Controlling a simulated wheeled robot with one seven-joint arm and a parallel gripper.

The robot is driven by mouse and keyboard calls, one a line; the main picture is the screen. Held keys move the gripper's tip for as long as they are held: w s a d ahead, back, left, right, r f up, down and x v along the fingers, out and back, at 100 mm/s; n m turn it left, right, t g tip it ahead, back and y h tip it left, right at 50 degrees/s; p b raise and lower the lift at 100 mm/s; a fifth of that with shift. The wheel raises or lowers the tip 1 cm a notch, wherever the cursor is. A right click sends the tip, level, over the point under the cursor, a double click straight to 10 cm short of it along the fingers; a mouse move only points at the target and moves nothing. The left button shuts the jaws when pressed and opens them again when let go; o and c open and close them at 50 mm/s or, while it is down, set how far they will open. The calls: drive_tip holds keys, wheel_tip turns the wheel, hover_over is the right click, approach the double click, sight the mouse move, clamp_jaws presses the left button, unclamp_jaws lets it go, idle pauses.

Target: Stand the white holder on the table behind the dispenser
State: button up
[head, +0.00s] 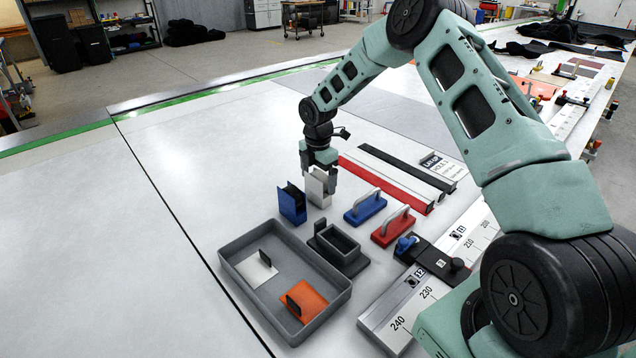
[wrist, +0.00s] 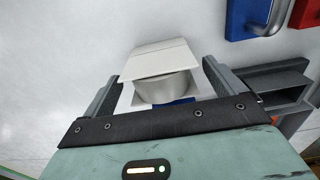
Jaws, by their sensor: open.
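The white holder (head: 317,192) stands upright on the table, just right of and behind a blue holder (head: 292,204). My gripper (head: 319,176) points down over the white holder with its jaws open, one finger on either side of it. In the wrist view the white holder (wrist: 158,62) shows between the two open fingers (wrist: 160,78); I cannot tell whether they touch it. A bit of blue shows below it there. A dark grey open box on a base (head: 340,246), possibly the dispenser, sits in front of the holders.
A grey tray (head: 228,262) holds a white plate and an orange plate with dark handles. A blue handled block (head: 365,209) and a red one (head: 393,228) lie to the right. Red and black bars (head: 385,185) lie behind them. The table at left is clear.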

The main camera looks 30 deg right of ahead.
wheel_tip(320, 180, up, 9)
drive_tip(key=shift+r+b, duration=0.2)
drive_tip(key=shift+b, duration=0.9)
drive_tip(key=shift+a+r, duration=0.15)
drive_tip(key=shift+r, duration=0.45)
drive_tip(key=s+a+r+m, duration=0.2)
drive_tip(key=s+a+r, duration=0.1)
drive_tip(key=s+a, duration=0.6)
drive_tip(key=s+a+r+m, duration=0.25)
drive_tip(key=s+a, duration=0.45)
drive_tip(key=a, duration=0.5)
drive_tip(key=s+a+m, duration=0.3)
drive_tip(key=s+m, duration=0.5)
drive_tip(key=s, duration=1.7)
drive_tip(key=shift+a+r+y, duration=0.2)
drive_tip(key=shift+r+y, duration=0.1)
